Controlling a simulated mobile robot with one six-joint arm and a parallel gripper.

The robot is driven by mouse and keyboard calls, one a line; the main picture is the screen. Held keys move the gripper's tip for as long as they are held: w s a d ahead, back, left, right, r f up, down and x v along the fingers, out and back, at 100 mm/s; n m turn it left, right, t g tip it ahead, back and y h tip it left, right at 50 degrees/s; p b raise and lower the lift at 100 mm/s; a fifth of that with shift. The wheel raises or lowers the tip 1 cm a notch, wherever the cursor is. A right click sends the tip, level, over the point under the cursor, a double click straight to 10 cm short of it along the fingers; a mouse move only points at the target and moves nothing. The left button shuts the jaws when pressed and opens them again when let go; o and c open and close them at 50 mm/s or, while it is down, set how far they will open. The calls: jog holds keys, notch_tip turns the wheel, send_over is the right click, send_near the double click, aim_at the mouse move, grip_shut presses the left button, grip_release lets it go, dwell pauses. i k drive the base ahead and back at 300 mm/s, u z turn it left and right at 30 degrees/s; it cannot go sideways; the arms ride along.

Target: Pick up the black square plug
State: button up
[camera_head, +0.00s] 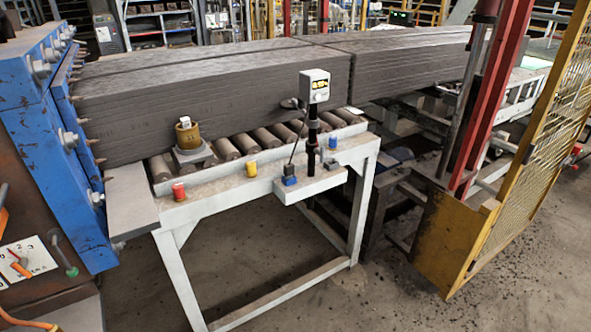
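A small dark, block-shaped piece (331,165) sits on the white shelf (312,184) at the front of the roller table, right of the black post. It may be the black square plug, but it is too small to be sure. A blue fitting (289,180) with a dark top stands on the same shelf, left of the post, and a thin cable runs from it up toward the display. My gripper is not in view.
A red (179,191), a yellow (251,168) and another blue fitting (333,141) line the table edge. Grey slabs (210,100) lie behind; a yellow mesh guard (510,180) stands right. The front floor is clear.

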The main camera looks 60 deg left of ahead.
aim_at(289, 171)
jog(key=u, duration=0.1)
jog(key=i, duration=0.8)
jog(key=u, duration=1.05)
jog(key=k, duration=0.25)
jog(key=u, duration=2.85)
